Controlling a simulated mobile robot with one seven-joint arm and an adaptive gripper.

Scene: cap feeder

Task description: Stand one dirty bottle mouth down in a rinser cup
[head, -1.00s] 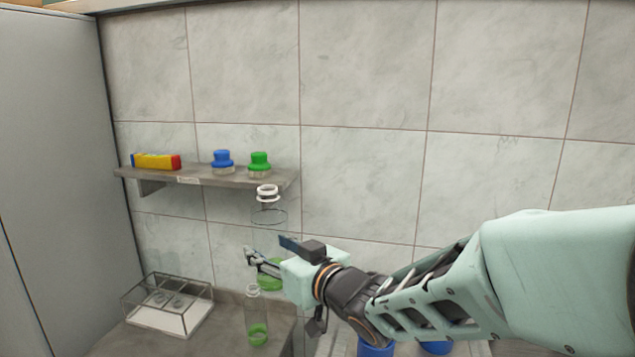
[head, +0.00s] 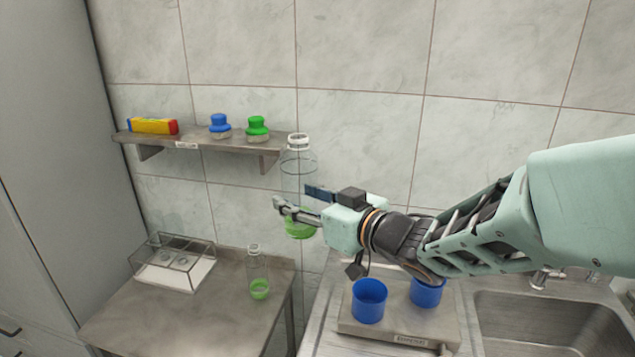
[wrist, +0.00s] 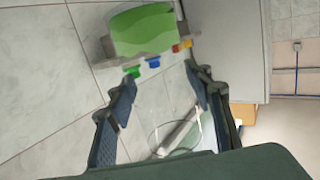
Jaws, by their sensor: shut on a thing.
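My gripper (head: 297,200) is shut on a clear bottle (head: 299,165) and holds it in the air, upright, with its mouth up. The bottle has a white neck ring and green content at its base. In the wrist view its green base (wrist: 145,32) shows beyond my fingers (wrist: 162,80). A second clear bottle (head: 257,272) with green in its bottom stands upright on the left table. Two blue rinser cups, a left one (head: 369,302) and a right one (head: 427,293), stand on the rinser base, below and right of my gripper. The arm partly covers the right cup.
A wall shelf (head: 200,144) carries a blue cap (head: 220,124), a green cap (head: 257,125) and a yellow-red box (head: 153,126). A clear case (head: 174,264) sits on the left table (head: 205,322). A sink (head: 540,325) lies at the right.

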